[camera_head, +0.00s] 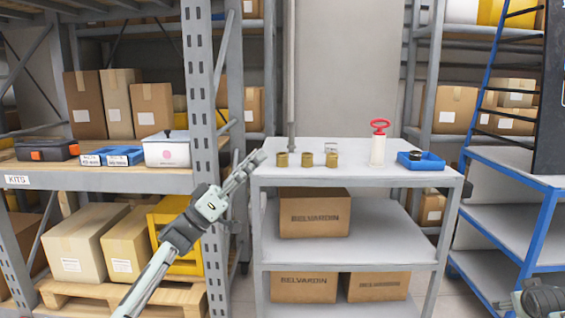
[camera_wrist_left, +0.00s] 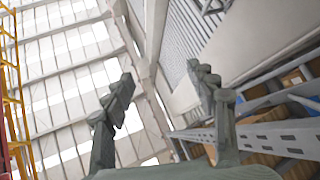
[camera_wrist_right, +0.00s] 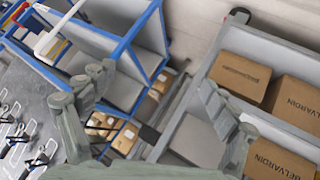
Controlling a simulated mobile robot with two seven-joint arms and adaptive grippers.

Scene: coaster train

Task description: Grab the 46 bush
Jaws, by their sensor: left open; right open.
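Three brass bushes stand in a row on the top of the grey cart (camera_head: 410,180): a left one (camera_head: 282,160), a middle one (camera_head: 307,160) and a right one (camera_head: 331,160). I cannot read any size mark on them, so I cannot tell which is the 46. My left gripper (camera_head: 256,160) is open and empty, raised at the cart's left edge, just left of the bushes. Its fingers stand apart in the left wrist view (camera_wrist_left: 163,85). My right gripper is open and empty in the right wrist view (camera_wrist_right: 157,82), away from the bushes.
A red-handled white pump (camera_head: 378,145) and a blue tray (camera_head: 420,161) stand right of the bushes. A small clear item stands behind the right bush.

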